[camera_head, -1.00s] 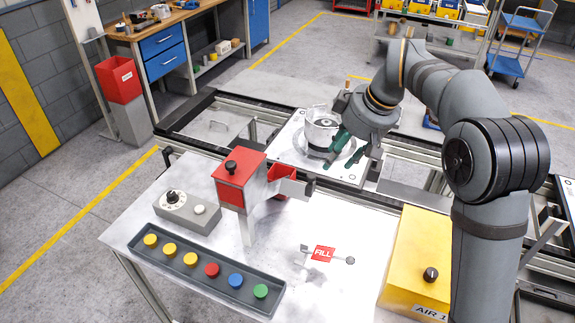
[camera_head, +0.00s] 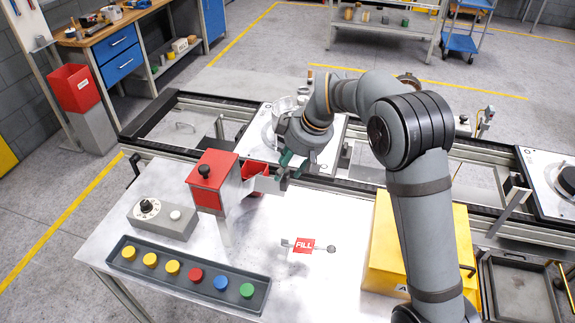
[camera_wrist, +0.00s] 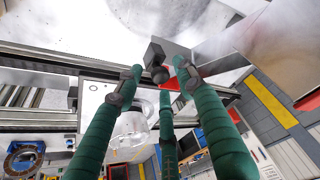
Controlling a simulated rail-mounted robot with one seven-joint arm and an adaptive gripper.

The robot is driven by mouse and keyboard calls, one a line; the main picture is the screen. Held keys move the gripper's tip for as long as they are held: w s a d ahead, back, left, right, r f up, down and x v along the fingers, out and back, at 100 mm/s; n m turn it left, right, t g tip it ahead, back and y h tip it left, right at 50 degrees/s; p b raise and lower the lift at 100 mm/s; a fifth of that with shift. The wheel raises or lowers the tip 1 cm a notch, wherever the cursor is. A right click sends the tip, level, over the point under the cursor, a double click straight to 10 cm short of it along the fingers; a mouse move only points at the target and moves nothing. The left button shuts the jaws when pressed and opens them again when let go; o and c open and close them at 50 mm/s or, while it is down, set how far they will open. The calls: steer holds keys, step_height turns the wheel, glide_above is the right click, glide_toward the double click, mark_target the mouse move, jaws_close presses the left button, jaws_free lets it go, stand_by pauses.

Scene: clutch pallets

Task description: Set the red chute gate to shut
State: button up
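The red chute box (camera_head: 213,179) with a black knob on top stands on a post on the white table. A small red chute (camera_head: 255,172) sticks out at its right side, with a grey gate plate (camera_head: 266,184) in front of it. My gripper (camera_head: 284,168) has green fingers and is at the plate's right end. In the wrist view, my gripper (camera_wrist: 157,78) has its fingers spread around a black knob (camera_wrist: 156,62) beside the grey plate (camera_wrist: 174,52). A gap shows between fingers and knob; contact cannot be told. The red chute shows partly behind the fingertips.
A red FILL sign (camera_head: 304,245) lies on the table (camera_head: 255,225). A dial box (camera_head: 162,217) and a button tray (camera_head: 185,285) are at the left. A yellow box (camera_head: 380,245) stands at the right. A pallet (camera_head: 268,132) with a metal housing (camera_head: 283,108) is behind the gripper.

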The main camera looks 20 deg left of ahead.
steer(key=shift+c, duration=1.3)
jaws_close()
steer(key=shift+a, duration=0.1)
